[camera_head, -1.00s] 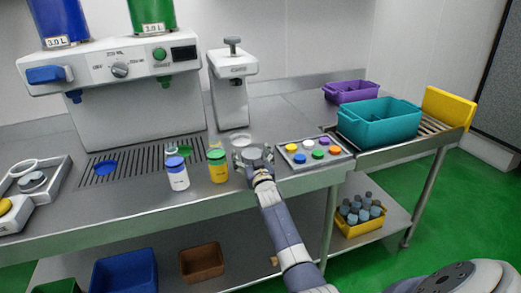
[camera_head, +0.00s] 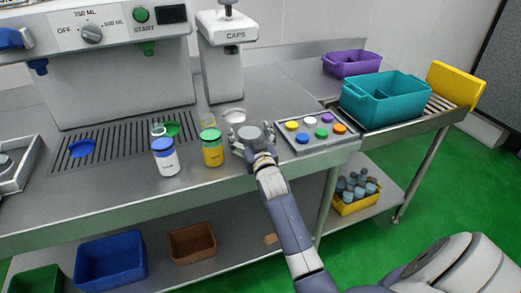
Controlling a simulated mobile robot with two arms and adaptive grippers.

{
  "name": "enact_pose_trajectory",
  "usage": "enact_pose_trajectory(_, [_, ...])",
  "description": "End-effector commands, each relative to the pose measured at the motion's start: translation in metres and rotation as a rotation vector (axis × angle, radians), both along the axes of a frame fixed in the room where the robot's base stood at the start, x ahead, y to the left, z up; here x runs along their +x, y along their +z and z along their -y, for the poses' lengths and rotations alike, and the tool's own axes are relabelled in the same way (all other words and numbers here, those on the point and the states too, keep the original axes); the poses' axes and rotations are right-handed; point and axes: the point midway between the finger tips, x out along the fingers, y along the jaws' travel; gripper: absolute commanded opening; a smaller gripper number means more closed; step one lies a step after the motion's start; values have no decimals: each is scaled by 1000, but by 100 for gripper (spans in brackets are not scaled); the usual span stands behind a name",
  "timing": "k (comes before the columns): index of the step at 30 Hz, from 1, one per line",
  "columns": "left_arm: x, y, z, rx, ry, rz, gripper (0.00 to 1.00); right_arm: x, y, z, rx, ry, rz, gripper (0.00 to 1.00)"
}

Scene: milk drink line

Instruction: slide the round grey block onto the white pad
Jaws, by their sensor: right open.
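The round grey block (camera_head: 250,132) stands on the steel counter, with its flat top showing between the fingers of my right gripper (camera_head: 252,141). The gripper is open around the block; the fingers hide its sides, and I cannot tell whether they touch it. The white pad (camera_head: 234,115) lies on the counter just behind and left of the block, at the foot of the capping machine (camera_head: 224,60). The block is in front of the pad, not on it. My left gripper is not in view.
A white bottle with a blue cap (camera_head: 165,158) and a yellow bottle with a green cap (camera_head: 212,148) stand left of the gripper. A tray of coloured caps (camera_head: 298,146) lies close on its right. A teal crate (camera_head: 384,103) stands farther right.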

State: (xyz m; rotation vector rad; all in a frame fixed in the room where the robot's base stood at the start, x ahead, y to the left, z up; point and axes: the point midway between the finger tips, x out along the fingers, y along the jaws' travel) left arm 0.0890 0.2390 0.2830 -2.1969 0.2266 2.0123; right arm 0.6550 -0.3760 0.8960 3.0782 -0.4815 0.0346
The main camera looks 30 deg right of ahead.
Motion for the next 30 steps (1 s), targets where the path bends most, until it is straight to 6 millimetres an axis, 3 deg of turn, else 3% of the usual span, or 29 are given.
enact_pose_trajectory(6, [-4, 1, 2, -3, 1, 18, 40, -49, 7, -8, -19, 0, 14, 82])
enact_pose_trajectory(12, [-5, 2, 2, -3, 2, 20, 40, -80, 9, -18, -24, 4, 19, 82])
enact_pose_trajectory(30, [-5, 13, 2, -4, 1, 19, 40, -121, 11, -32, -26, 6, 22, 82])
